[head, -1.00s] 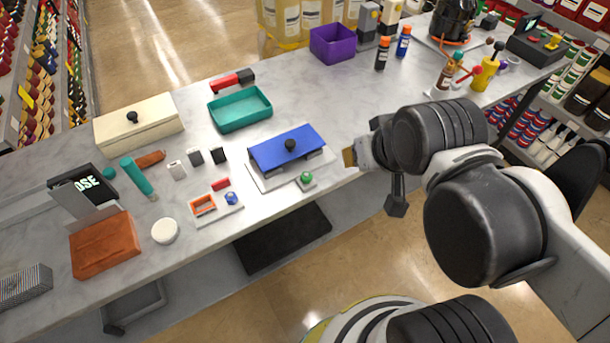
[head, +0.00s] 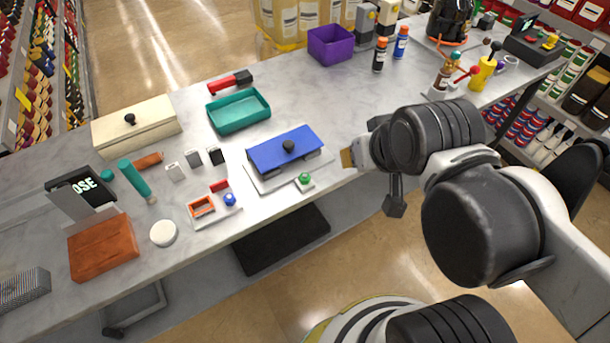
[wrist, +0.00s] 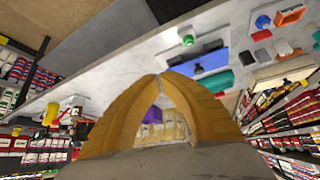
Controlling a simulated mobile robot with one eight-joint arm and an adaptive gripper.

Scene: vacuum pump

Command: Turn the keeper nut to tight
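I cannot tell for sure which part is the keeper nut. A green knob (head: 305,178) sits on a small pale base at the front of a blue-lidded unit (head: 283,149), which has a black knob (head: 288,146) on top. A blue knob (head: 229,198) sits on a white plate beside an orange frame (head: 201,206). My gripper (head: 348,158) is right of the blue-lidded unit, near the table's front edge, apart from it. In the wrist view my gripper's yellow fingers (wrist: 159,76) meet at their tips with nothing held; the green knob (wrist: 188,40) shows beyond them.
A teal tray (head: 239,126) and a red-and-black tool (head: 230,82) lie behind the unit. A cream box (head: 137,122) stands left, a purple bin (head: 331,57) at the back. Bottles and a yellow holder (head: 483,72) stand right. Bare marble (head: 340,105) lies behind the unit.

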